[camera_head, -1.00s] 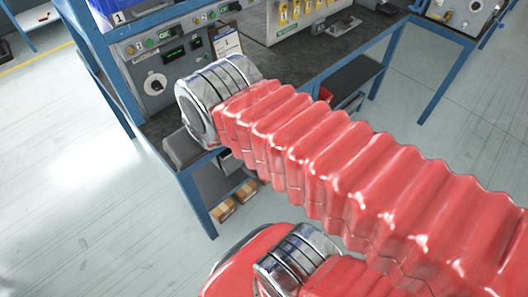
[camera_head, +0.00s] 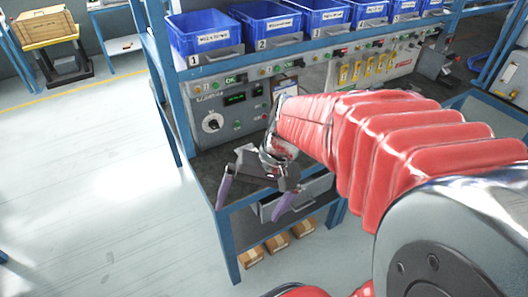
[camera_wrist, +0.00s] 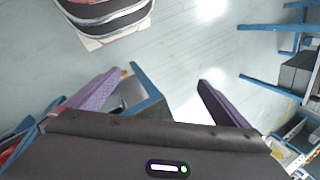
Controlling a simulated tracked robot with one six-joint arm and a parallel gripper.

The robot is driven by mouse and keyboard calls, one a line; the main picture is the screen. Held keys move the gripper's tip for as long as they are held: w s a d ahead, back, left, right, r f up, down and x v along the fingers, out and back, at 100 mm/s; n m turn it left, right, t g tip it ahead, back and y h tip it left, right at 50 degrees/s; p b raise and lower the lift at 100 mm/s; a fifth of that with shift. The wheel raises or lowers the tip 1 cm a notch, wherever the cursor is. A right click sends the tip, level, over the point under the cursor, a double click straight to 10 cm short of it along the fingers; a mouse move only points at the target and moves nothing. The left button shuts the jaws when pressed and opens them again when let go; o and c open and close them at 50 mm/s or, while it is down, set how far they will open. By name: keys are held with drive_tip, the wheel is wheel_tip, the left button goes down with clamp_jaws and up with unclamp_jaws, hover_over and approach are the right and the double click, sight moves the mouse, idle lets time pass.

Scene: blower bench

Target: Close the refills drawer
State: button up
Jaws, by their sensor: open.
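A grey drawer (camera_head: 312,190) hangs under the bench top near its front left corner. It appears to stick out from the bench, but how far I cannot tell, and any label on it is unreadable. My gripper (camera_head: 254,198) is open and empty in front of the bench edge. One purple finger is left of the drawer and the other overlaps its left part in the head view; contact cannot be told. In the wrist view my gripper (camera_wrist: 160,78) has its fingers spread, with a blue bench frame (camera_wrist: 150,85) between and beyond them.
Several blue bins (camera_head: 206,30) stand on a shelf above a grey control panel (camera_head: 225,108). A blue bench leg (camera_head: 226,248) stands at the corner. The floor (camera_head: 110,190) at left is clear.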

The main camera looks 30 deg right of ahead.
drive_tip(key=w+d+f+m+t+y, duration=0.4)
drive_tip(key=d+f+m, duration=0.3)
drive_tip(key=d+f, duration=0.15)
drive_tip(key=w+d+f+m+t+y, duration=0.3)
drive_tip(key=w+d+f+m+y, duration=0.1)
drive_tip(key=d+f+m, duration=0.4)
drive_tip(key=m+t+h, duration=1)
drive_tip(key=m+h, duration=0.1)
drive_tip(key=m, duration=0.4)
approach(305, 206)
drive_tip(key=s, duration=0.4)
drive_tip(key=shift+w+d+f, duration=0.15)
drive_tip(key=shift+f, duration=0.15)
drive_tip(key=shift+w, duration=0.15)
drive_tip(key=shift+w+a, duration=0.2)
drive_tip(key=shift+w, duration=6.6)
